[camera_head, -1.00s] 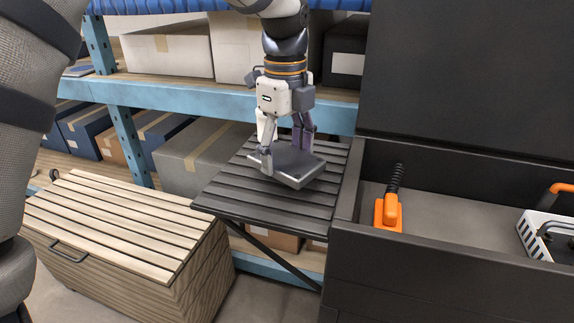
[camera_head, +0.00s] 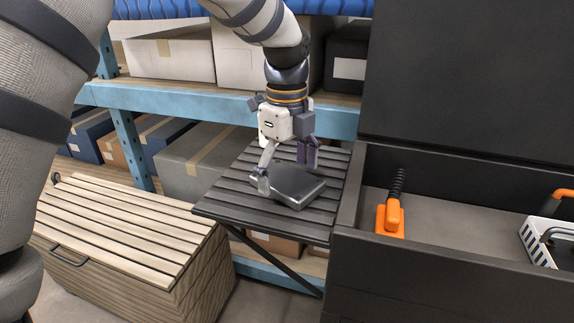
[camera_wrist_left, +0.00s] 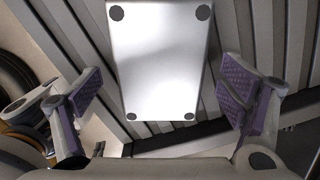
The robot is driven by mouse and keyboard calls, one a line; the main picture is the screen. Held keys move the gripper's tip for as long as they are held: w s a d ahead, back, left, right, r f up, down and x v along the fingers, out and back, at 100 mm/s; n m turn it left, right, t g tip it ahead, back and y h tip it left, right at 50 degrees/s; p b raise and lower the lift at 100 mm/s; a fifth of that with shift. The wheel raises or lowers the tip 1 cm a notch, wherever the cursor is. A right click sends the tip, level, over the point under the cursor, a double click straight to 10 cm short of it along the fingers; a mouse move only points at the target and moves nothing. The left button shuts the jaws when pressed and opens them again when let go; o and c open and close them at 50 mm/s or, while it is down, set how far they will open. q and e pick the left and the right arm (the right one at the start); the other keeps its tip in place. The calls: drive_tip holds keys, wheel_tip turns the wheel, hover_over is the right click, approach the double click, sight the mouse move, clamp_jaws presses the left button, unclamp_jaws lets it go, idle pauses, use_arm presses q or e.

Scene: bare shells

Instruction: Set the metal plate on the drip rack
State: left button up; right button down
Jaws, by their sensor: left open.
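The metal plate (camera_head: 296,188) is a dark grey, rounded square slab. It lies on the dark slatted drip rack (camera_head: 226,196), near its front right part. In the left wrist view the plate (camera_wrist_left: 158,65) looks bright and bare, with dark round spots at its corners, above the rack slats (camera_wrist_left: 262,45). My left gripper (camera_head: 285,170) is just over and behind the plate, pointing down. Its purple-padded fingers (camera_wrist_left: 163,105) are spread wide and stand clear of the plate's sides in the wrist view. My right gripper is not in view.
A slatted wooden chest (camera_head: 120,225) stands left of the rack. A dark open bin (camera_head: 440,215) adjoins it on the right, holding an orange tool (camera_head: 390,215) and a white basket (camera_head: 540,240). Blue shelving (camera_head: 200,103) with boxes stands behind.

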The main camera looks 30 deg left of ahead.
sight(287, 178)
use_arm(q)
wheel_tip(287, 178, up, 12)
idle(0.6)
